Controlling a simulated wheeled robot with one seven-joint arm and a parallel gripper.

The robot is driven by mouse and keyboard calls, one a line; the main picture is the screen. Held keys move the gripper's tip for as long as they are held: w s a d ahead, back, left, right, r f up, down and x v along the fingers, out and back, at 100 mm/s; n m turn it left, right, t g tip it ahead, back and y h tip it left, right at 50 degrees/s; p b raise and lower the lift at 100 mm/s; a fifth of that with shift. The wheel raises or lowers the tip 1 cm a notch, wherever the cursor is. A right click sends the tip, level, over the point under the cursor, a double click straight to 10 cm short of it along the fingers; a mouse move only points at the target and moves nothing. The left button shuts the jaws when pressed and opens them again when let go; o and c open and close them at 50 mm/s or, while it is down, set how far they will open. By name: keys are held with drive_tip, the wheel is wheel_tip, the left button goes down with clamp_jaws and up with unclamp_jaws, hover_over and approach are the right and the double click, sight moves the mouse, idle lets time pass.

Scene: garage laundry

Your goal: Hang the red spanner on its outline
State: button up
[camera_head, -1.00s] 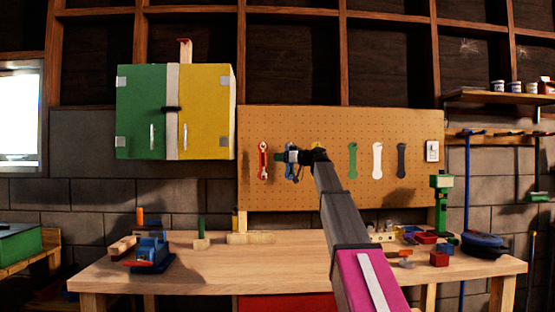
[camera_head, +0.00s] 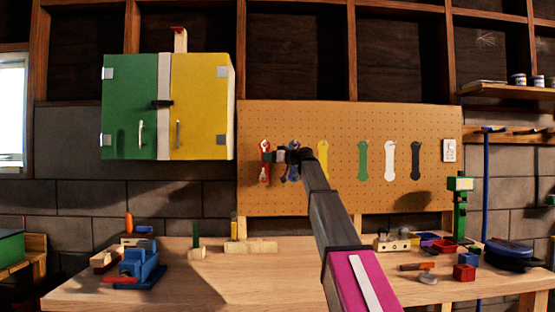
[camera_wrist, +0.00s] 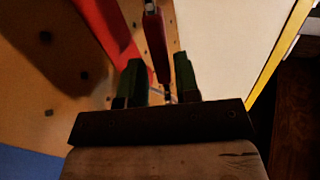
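The red spanner (camera_head: 264,163) is upright at the left of the pegboard, in front of its red outline. In the wrist view the spanner (camera_wrist: 157,45) shows nearly edge-on, a little off the board, with the flat red outline (camera_wrist: 108,35) beside it. My gripper (camera_head: 272,156) points left along the board, close to the spanner's upper part. In the wrist view its green fingers (camera_wrist: 160,82) stand apart, one each side of the spanner's near end, with narrow gaps visible. What holds the spanner up is hidden.
The pegboard (camera_head: 310,190) carries blue, yellow, green, white and black spanner shapes to the right. A green and yellow cabinet (camera_head: 200,105) juts out at the left; its pale side (camera_wrist: 215,45) is close in the wrist view. The workbench (camera_head: 300,262) below holds blocks and tools.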

drive_tip(key=shift+x, duration=2.15)
clamp_jaws()
drive_tip(key=shift+o, duration=1.5)
unclamp_jaws()
